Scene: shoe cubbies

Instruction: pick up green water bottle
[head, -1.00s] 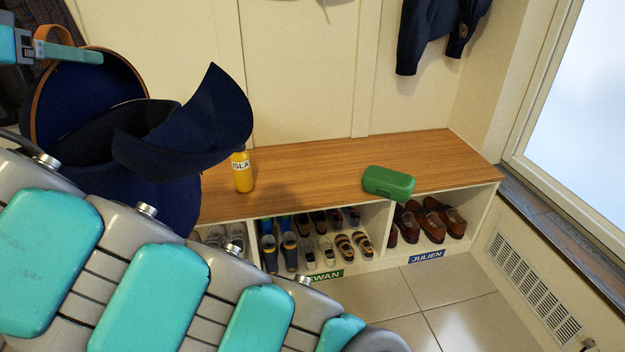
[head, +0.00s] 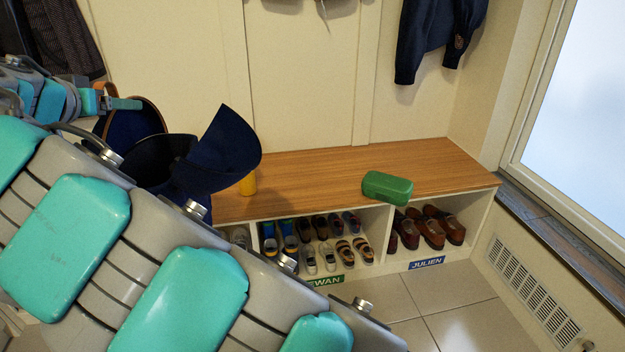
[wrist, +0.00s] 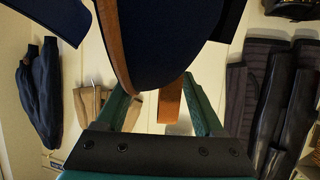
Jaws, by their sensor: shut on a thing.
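I see no green water bottle in these views. A green rounded case (head: 387,188) lies on the wooden bench top. A yellow bottle (head: 248,184) stands on the bench at the left, its upper part hidden behind a navy bag. My gripper (head: 107,101) is at the upper left, shut on the brown handle of the navy bag (head: 166,155). In the wrist view my gripper's green fingers (wrist: 162,92) are on either side of the brown handle (wrist: 170,100), with the navy bag (wrist: 172,45) beyond. The lower bag is hidden behind my arm.
The wooden bench (head: 320,172) has free room between bottle and case. Cubbies below hold several pairs of shoes (head: 432,228). A dark jacket (head: 428,40) hangs on the wall, with a window (head: 580,120) at the right. Tiled floor (head: 455,300) is clear.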

